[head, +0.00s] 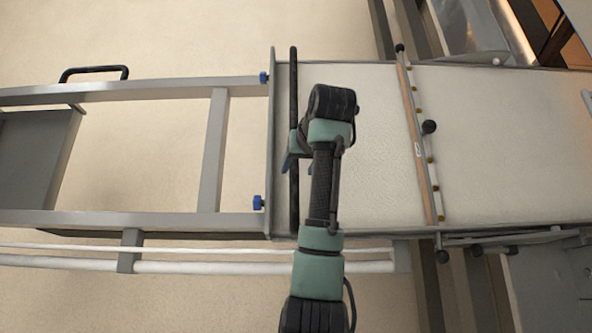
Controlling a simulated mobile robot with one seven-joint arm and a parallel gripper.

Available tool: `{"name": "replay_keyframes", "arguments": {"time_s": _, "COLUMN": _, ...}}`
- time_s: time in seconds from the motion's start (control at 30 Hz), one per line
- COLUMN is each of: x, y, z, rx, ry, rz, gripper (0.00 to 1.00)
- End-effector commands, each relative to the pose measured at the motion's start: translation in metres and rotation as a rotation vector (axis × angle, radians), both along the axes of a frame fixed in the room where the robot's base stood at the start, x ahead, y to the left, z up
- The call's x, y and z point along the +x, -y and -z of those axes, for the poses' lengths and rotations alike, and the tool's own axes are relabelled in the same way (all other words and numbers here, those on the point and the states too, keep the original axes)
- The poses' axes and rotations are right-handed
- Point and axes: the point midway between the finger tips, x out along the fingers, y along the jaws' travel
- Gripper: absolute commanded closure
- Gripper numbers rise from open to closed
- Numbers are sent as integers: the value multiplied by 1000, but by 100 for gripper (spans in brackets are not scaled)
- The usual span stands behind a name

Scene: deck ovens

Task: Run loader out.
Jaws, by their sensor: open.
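The loader shows in the head view as a pale belt (375,150) on a long grey metal frame (217,150). A long black bar (294,85) runs across the left end of the belt, beside a grey end plate (271,120). My gripper (298,166) is at the middle of this bar, with its blue fingertips showing on either side of it. The jaws are open and not closed on the bar. My wrist hides part of the bar and belt, and I cannot tell whether the fingers touch the bar.
A white rail (200,266) runs along the near side. A black handle (93,70) stands on the frame at upper left. Pale floor (150,30) is clear at the upper left.

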Motion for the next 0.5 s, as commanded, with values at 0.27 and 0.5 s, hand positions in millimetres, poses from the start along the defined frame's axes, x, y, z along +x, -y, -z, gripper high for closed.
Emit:
{"name": "replay_keyframes", "arguments": {"time_s": 0.27, "x": 0, "y": -7, "z": 33, "rx": 0, "ry": -1, "rz": -1, "gripper": 41}}
{"name": "replay_keyframes", "arguments": {"time_s": 0.5, "x": 0, "y": -7, "z": 36, "rx": 0, "ry": 0, "rz": -1, "gripper": 41}}
